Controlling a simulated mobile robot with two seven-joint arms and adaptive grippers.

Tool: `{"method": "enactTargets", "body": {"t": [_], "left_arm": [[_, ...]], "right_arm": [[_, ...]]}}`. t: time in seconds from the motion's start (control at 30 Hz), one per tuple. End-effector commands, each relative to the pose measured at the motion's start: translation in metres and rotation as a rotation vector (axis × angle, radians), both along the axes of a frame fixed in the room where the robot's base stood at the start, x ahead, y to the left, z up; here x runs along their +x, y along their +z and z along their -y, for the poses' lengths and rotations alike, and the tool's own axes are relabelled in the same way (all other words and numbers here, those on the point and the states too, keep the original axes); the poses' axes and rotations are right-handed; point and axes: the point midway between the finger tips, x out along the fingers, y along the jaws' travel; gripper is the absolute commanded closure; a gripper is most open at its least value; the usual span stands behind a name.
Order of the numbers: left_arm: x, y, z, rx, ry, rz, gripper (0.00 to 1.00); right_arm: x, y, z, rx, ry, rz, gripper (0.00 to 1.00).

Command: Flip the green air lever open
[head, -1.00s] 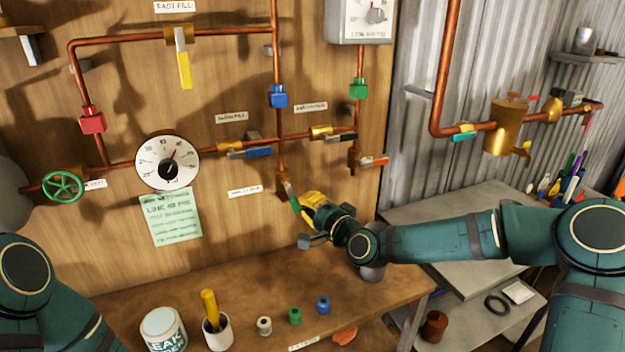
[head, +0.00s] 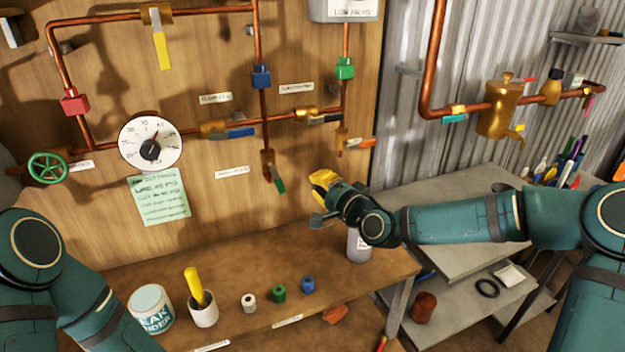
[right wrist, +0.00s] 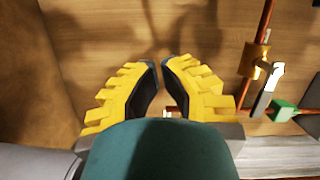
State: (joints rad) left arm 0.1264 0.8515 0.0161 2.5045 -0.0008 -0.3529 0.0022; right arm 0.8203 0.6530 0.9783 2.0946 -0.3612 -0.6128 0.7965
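The green air lever (head: 279,185) hangs down, tilted slightly right, from a brass valve (head: 267,160) at the lower end of the middle copper pipe. My right gripper (head: 322,184), with yellow fingers, is to the right of the lever with a visible gap, not touching it. In the right wrist view its two fingertips (right wrist: 160,64) nearly meet and nothing is held between them. I cannot make out the green lever in the wrist view. My left arm shows at the lower left; its gripper is out of the picture.
An orange lever (head: 360,143) and a blue lever (head: 240,133) sit on nearby valves above. A grey bottle (head: 358,246) stands on the workbench (head: 240,270) below my right wrist. A cup (head: 203,312) and several small fittings stand at the bench front.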

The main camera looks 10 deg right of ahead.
Motion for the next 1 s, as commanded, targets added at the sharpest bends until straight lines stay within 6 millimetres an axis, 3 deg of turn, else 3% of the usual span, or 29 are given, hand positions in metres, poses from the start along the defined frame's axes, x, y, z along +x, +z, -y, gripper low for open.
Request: {"method": "enactTargets", "body": {"t": [0.2, 0.4, 1.0], "left_arm": [[-0.001, 0.008, 0.0, 0.0, 0.001, -0.004, 0.0], [-0.002, 0.012, 0.0, -0.001, 0.0, -0.005, 0.0], [-0.003, 0.012, 0.0, -0.001, 0.0, -0.006, 0.0]], "right_arm": [[-0.037, 0.004, 0.017, -0.003, 0.0, 0.0, 1.0], [-0.055, 0.005, 0.025, 0.0, 0.0, 0.001, 1.0], [-0.06, 0.005, 0.027, -0.001, 0.002, 0.001, 1.0]]}}
